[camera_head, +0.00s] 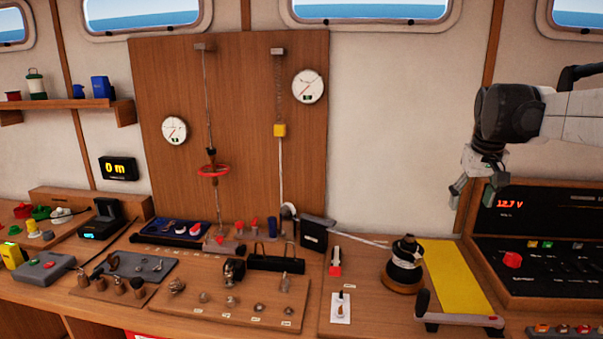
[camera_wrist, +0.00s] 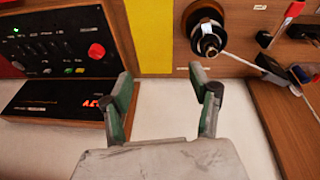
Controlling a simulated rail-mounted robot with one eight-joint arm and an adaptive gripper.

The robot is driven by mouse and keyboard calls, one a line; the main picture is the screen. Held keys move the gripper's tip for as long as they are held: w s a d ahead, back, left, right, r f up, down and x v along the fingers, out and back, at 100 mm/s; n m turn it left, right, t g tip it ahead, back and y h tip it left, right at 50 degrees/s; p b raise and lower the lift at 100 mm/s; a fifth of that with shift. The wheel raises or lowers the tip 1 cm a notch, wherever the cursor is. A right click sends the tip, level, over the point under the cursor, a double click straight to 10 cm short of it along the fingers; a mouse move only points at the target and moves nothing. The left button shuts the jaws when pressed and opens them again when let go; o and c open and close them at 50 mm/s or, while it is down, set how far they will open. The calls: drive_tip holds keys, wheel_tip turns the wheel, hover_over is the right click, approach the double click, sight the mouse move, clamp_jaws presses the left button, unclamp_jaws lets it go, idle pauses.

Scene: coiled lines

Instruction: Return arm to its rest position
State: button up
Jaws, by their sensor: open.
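My gripper (camera_head: 473,190) hangs at the right in the head view, in front of the pale wall and above the yellow mat (camera_head: 452,277). Its fingers point downward and are apart, with nothing between them. In the wrist view my gripper (camera_wrist: 165,100) shows two green-sided fingers spread wide over bare wall, empty. My pale arm reaches in from the right edge of the head view.
A control panel (camera_head: 540,200) with a red knob stands at right, near my gripper. A dark spool (camera_head: 404,265) with a white line stands left of the yellow mat. A wooden backboard (camera_head: 240,130) carries gauges. The wall between backboard and gripper is clear.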

drive_tip(key=s+a+f+t, duration=0.2)
drive_tip(key=s+a, duration=1.1)
drive_tip(key=s, duration=0.2)
drive_tip(key=s+a+f+t, duration=0.1)
drive_tip(key=s+a+f, duration=0.2)
drive_tip(key=s+f, duration=0.2)
drive_tip(key=s+a+f+t+y, duration=0.1)
drive_tip(key=s+a+f, duration=0.3)
drive_tip(key=s, duration=0.5)
drive_tip(key=shift+a+f, duration=0.15)
drive_tip(key=shift+f, duration=0.55)
